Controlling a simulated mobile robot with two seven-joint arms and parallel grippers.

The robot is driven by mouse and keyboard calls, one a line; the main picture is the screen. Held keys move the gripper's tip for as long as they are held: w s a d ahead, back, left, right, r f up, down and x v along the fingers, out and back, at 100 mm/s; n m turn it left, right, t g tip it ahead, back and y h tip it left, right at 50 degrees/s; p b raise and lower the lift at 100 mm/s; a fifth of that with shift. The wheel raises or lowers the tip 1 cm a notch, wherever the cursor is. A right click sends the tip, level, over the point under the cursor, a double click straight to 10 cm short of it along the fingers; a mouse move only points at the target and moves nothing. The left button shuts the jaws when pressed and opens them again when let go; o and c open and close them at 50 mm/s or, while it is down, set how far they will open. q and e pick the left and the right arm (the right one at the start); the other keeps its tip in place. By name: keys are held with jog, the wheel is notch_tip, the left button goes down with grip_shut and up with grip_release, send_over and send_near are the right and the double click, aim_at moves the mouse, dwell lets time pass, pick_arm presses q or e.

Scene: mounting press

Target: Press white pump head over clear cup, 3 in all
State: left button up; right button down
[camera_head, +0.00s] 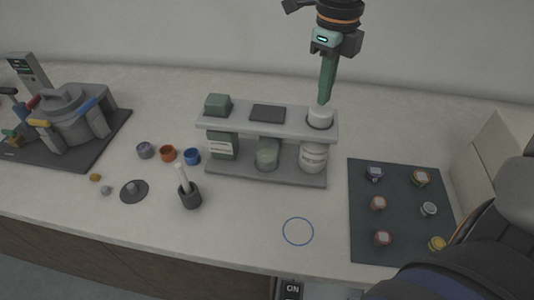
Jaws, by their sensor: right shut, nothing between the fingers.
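The white pump head (319,117) is a short round cap at the right end of the grey shelf's top. A clear, greyish cup (266,156) stands under the shelf's middle, left of that bottle. My right gripper (323,101) comes down from the top with its green fingers shut and empty. Its tips are right at or just above the pump head's top; I cannot tell whether they touch. My left gripper is not in view.
The shelf (289,119) also carries a green box (217,104) and a dark pad (268,113). A mortar with pestle (189,195) and small coloured pots stand left. A dark mat (400,245) with several small items lies right. A blue ring (298,245) marks clear bench in front.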

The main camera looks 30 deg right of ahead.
jog(key=shift+r, duration=0.1)
notch_tip(320, 180, up, 6)
jog(key=p, duration=0.4)
dwell(0.6)
